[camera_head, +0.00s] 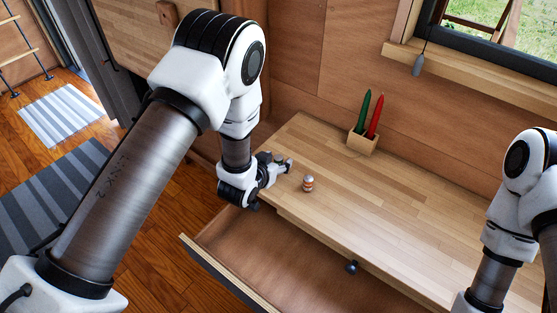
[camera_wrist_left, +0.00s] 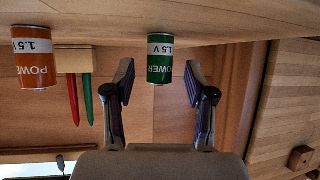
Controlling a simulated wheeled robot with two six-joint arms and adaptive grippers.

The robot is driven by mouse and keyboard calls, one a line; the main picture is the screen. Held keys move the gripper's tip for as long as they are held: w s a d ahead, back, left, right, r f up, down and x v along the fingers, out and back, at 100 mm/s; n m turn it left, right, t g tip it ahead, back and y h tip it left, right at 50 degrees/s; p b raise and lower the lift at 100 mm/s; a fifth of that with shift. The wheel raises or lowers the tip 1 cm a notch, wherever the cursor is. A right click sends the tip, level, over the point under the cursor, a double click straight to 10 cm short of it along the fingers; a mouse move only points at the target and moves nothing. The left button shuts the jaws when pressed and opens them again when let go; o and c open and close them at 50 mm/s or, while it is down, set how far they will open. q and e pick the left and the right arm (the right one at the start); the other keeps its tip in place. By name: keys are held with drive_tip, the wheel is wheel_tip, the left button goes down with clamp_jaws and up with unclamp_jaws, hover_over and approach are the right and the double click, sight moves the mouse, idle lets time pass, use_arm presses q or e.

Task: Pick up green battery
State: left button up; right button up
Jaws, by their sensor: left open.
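The green battery (camera_wrist_left: 160,60) stands on the desk in the left wrist view, where the desk shows at the top. It has a white band marked 1.5 V. My left gripper (camera_head: 278,167) is low over the desk's left end, open, with the green battery lined up between its fingers and clear gaps on both sides. I cannot tell how far the battery lies between the fingers. In the head view I cannot make out the green battery near the gripper. My right gripper is out of view.
An orange battery (camera_head: 308,184) stands just right of the left gripper; it also shows in the left wrist view (camera_wrist_left: 35,70). A wooden holder (camera_head: 362,142) with a green and a red pen stands at the wall. A drawer (camera_head: 250,250) is open below. The desk's right side is clear.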

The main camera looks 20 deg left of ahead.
use_arm(q)
drive_tip(key=shift+w+f, duration=0.15)
drive_tip(key=shift+w, duration=0.05)
drive_tip(key=shift+s, duration=0.15)
clamp_jaws()
